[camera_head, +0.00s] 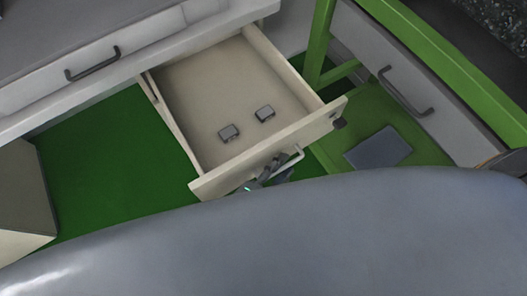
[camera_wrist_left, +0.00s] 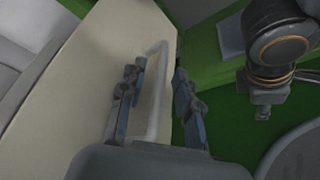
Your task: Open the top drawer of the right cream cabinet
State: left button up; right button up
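A cream drawer (camera_head: 205,92) stands pulled well out in the head view, its inside exposed. Its pale bar handle (camera_head: 297,157) is on the front panel and shows upright in the left wrist view (camera_wrist_left: 156,95). My left gripper (camera_head: 268,172) is at this handle. In the left wrist view its two fingers (camera_wrist_left: 158,95) stand on either side of the handle, apart, with a gap visible beside the bar. My large grey body hides the lower part of the head view. A dark part of my right arm (camera_wrist_left: 275,45) shows at the right; its fingers are unclear.
A grey cabinet front with a dark handle (camera_head: 92,64) is at left. A green frame (camera_head: 440,65) and a grey drawer (camera_head: 400,80) are at right. Green floor (camera_head: 110,150) lies open left of the drawer.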

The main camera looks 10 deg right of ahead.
pick_arm(q)
jog(key=v, duration=1.2)
dwell(0.5)
